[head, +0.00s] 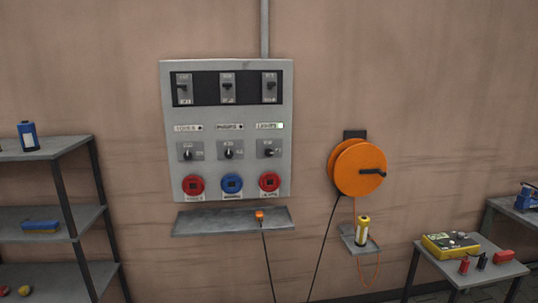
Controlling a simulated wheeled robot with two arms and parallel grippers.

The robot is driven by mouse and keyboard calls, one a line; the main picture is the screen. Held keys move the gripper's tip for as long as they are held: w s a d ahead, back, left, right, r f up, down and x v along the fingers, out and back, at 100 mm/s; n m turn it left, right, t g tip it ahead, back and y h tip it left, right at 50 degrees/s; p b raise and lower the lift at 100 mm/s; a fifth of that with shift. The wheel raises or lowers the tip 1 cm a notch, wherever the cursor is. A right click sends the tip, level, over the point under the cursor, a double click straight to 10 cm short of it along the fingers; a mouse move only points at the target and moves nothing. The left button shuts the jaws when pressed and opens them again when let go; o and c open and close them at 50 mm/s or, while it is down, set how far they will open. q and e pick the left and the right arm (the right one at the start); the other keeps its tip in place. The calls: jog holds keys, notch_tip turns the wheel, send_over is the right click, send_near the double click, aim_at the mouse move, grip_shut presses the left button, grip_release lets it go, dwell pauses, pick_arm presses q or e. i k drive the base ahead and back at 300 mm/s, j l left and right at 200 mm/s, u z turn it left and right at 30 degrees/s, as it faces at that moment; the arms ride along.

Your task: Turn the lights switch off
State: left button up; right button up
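A grey switch panel (212,109) hangs on the wall, left of the picture's middle. Its right column bears a label that seems to read LIGHTS (265,126), with a small lit green lamp (281,126) beside it. Below the label is the lights switch (269,150), a small dark rotary knob whose handle looks turned sideways. The knobs of the left switch (187,152) and the middle switch (228,151) look more upright; their lamps look dark. The small lettering is too blurred to read. Neither of my grippers is in view.
A narrow shelf (195,222) juts out below the panel's red and blue sockets, with a black cable ending in an orange piece (259,215). An orange cable reel (350,168) hangs to the right. A shelf rack (60,150) stands left, a table (492,269) right.

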aim_at(268, 151)
jog(key=i+j+z, duration=0.25)
jog(key=i, duration=0.25)
jog(key=i+j+z, duration=0.25)
jog(key=i+j, duration=0.1)
jog(key=i, duration=0.15)
